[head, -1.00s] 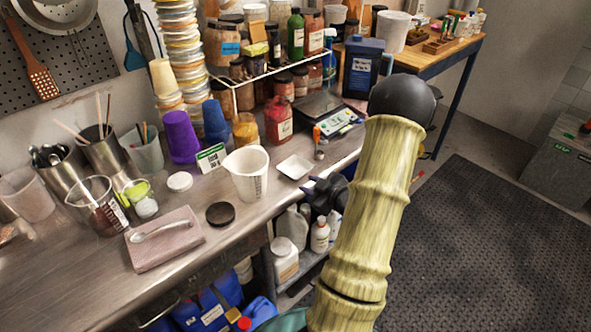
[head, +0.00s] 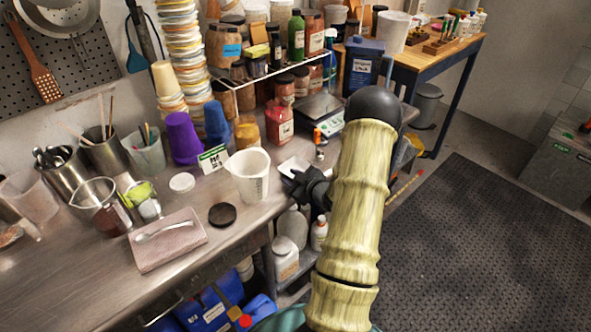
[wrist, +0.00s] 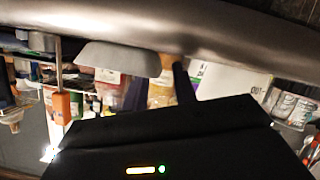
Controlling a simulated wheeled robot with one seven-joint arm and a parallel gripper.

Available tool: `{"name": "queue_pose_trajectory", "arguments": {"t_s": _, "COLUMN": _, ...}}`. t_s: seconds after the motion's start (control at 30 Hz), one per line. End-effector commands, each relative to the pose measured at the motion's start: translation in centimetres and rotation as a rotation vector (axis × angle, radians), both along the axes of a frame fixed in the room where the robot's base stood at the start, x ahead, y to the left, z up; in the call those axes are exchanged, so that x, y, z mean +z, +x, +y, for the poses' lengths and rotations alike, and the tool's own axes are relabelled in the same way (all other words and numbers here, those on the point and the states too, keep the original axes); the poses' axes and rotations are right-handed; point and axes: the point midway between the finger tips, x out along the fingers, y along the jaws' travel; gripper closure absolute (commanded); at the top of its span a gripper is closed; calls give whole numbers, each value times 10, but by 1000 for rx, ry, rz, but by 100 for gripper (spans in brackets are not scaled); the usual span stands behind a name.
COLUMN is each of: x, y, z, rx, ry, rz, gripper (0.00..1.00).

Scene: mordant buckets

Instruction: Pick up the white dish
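The white dish (head: 291,164) is a small, shallow, square dish near the front edge of the steel counter. In the head view my gripper (head: 291,181) is at its near side and hides part of it; I cannot tell whether they touch. The dark fingers look spread apart, with nothing seen held between them. In the wrist view a pale grey shape (wrist: 118,57), which looks like the dish edge-on, lies beside one dark finger.
A white measuring jug (head: 248,175) stands just left of my gripper. A scale (head: 325,113) and an orange-handled tool (head: 319,143) are behind the dish. A black lid (head: 222,214) lies nearer. Bottles (head: 286,258) stand on a shelf below the counter edge.

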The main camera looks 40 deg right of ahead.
Motion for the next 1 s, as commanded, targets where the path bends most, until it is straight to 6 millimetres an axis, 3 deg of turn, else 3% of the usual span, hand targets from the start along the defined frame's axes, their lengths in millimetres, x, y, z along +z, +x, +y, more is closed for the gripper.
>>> {"name": "queue_pose_trajectory", "arguments": {"t_s": 0.13, "x": -4, "y": 10, "z": 0, "rx": 0, "ry": 0, "rz": 1, "gripper": 72}}
{"name": "queue_pose_trajectory", "arguments": {"t_s": 0.63, "x": -4, "y": 9, "z": 0, "rx": 0, "ry": 0, "rz": 1, "gripper": 72}}
{"name": "queue_pose_trajectory", "arguments": {"t_s": 0.77, "x": -4, "y": 9, "z": 0, "rx": 0, "ry": 0, "rz": 1, "gripper": 98}}
{"name": "queue_pose_trajectory", "arguments": {"t_s": 1.0, "x": -4, "y": 9, "z": 0, "rx": -1, "ry": 1, "rz": 1, "gripper": 100}}
